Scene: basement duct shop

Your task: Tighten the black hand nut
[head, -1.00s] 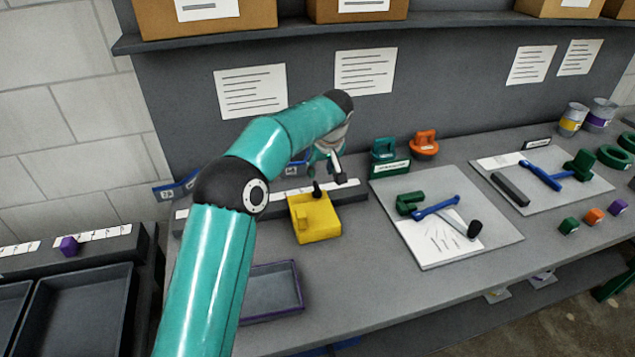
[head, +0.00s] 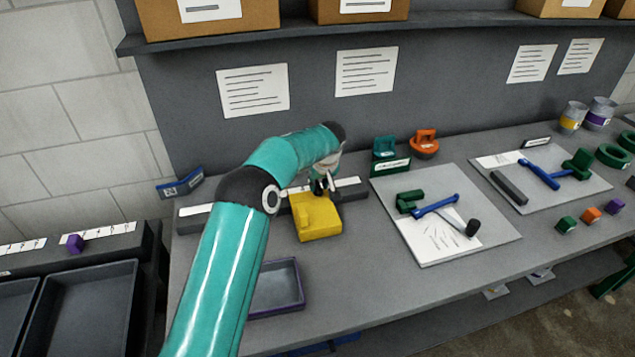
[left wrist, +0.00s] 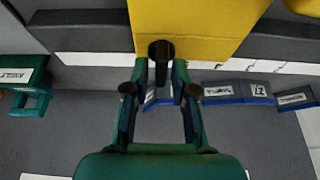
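The black hand nut (left wrist: 161,49) sits at the edge of the yellow block (left wrist: 195,22) in the left wrist view. In the head view the yellow block (head: 317,222) stands on the bench; the nut is hard to tell apart from the gripper there. My left gripper (left wrist: 160,72) is open in the left wrist view. Its two fingertips point at the nut, one on each side and close to it. I cannot tell whether they touch it. In the head view the left gripper (head: 325,184) is just behind and above the block. My right gripper is in neither view.
A grey bar with white label strips (head: 350,189) runs behind the block. A purple-rimmed tray (head: 276,290) lies in front. A grey board (head: 488,220) with a green clamp and blue tool is to the right. A blue tag holder (head: 180,184) stands left.

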